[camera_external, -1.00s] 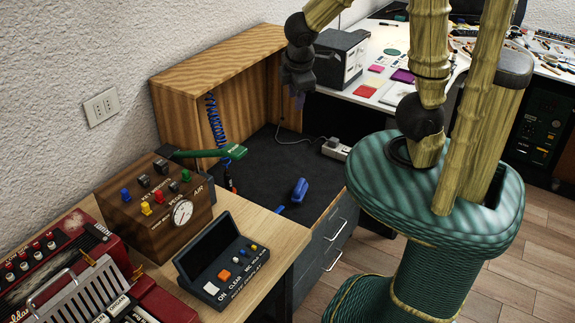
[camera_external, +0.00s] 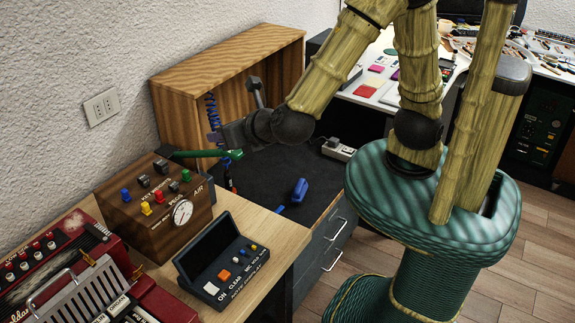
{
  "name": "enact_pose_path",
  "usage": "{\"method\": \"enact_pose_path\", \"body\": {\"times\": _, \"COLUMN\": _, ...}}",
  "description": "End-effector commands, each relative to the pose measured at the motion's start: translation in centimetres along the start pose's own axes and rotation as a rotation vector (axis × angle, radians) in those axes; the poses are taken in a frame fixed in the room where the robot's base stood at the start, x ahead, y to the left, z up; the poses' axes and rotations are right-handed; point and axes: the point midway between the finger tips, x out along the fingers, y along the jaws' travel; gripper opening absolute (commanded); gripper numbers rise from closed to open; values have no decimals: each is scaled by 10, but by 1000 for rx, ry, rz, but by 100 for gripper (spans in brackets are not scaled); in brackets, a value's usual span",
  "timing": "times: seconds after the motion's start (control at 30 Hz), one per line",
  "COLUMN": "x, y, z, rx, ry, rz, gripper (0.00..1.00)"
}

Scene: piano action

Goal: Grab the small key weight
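I cannot pick out a small key weight in this view. My gripper (camera_external: 214,137) is at the left end of my arm, in front of the open wooden cabinet (camera_external: 228,58) and above its dark floor. It points left, close to the coiled blue cord (camera_external: 211,108) and just above the green-handled tool (camera_external: 232,154). The fingers are small and dark, so I cannot tell whether they are open or shut, and I see nothing held in them. My forearm and wrist hide part of the cabinet's inside.
A blue-handled tool (camera_external: 300,190) lies on the dark mat (camera_external: 262,186). The wooden control box (camera_external: 152,208) and a dark button panel (camera_external: 222,262) stand on the bench in front. A power strip (camera_external: 338,149) lies at the mat's right. The mat's middle is mostly clear.

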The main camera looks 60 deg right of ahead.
Motion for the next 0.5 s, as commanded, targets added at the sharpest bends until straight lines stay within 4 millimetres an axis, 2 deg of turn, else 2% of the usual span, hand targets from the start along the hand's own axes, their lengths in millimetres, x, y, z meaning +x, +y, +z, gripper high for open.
{"method": "enact_pose_path", "body": {"times": 0.1, "x": -15, "y": 26, "z": -8, "rx": -106, "ry": -48, "rz": 83, "gripper": 33}}
{"method": "enact_pose_path", "body": {"times": 0.23, "x": -29, "y": 48, "z": -16, "rx": -202, "ry": -99, "rz": 155, "gripper": 33}}
{"method": "enact_pose_path", "body": {"times": 0.5, "x": 2, "y": 38, "z": -66, "rx": -196, "ry": -93, "rz": 142, "gripper": 33}}
